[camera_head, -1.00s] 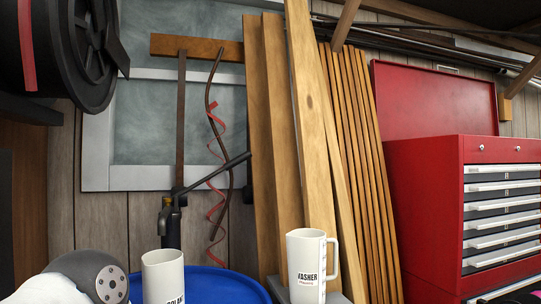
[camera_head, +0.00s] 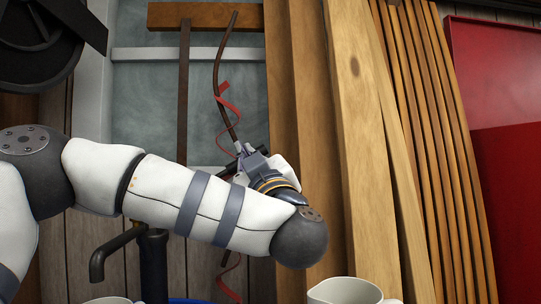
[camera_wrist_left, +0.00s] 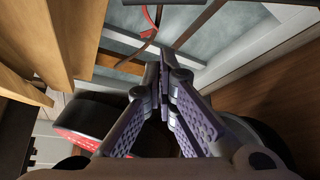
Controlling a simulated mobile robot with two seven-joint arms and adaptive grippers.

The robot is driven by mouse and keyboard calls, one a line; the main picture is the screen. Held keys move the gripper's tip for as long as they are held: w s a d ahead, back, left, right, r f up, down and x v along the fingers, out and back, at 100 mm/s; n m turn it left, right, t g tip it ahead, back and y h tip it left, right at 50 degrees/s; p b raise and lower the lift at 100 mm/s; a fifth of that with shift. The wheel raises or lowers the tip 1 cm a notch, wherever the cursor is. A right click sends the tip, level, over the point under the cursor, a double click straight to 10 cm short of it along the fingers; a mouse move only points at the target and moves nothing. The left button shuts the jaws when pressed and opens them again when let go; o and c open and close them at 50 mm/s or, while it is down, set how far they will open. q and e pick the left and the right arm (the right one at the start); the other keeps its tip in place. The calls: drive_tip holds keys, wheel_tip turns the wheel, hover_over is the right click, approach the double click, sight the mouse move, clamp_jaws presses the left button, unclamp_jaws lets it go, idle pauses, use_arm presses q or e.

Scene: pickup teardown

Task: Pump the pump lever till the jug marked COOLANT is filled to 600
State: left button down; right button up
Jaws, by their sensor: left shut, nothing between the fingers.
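My left gripper (camera_head: 243,149) is at the end of the left arm that crosses the head view; it also shows in the left wrist view (camera_wrist_left: 164,68), fingers together and empty. The pump (camera_head: 153,262) has a dark spout (camera_head: 112,247) to its left. Most of the pump lever is hidden behind my arm; a short dark piece by the gripper (camera_head: 227,173) may be its end, and I cannot tell if they touch. Only the rim of the left white jug (camera_head: 108,300) shows at the bottom edge; its COOLANT mark and level are out of sight. My right gripper is not in view.
A second white jug (camera_head: 345,290) stands at the bottom right. A sliver of blue drum (camera_head: 186,300) shows below the pump. Wooden planks (camera_head: 365,150) lean on the wall beside the gripper. A black reel (camera_head: 40,40) hangs upper left.

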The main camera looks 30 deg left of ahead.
use_arm(q)
drive_tip(key=w+a+r, duration=0.1)
drive_tip(key=w+a, duration=0.4)
drive_tip(key=w, duration=0.1)
drive_tip(key=shift+w+a+r+b, duration=0.2)
drive_tip(key=shift+w+r+b, duration=0.1)
drive_tip(key=shift+b, duration=0.1)
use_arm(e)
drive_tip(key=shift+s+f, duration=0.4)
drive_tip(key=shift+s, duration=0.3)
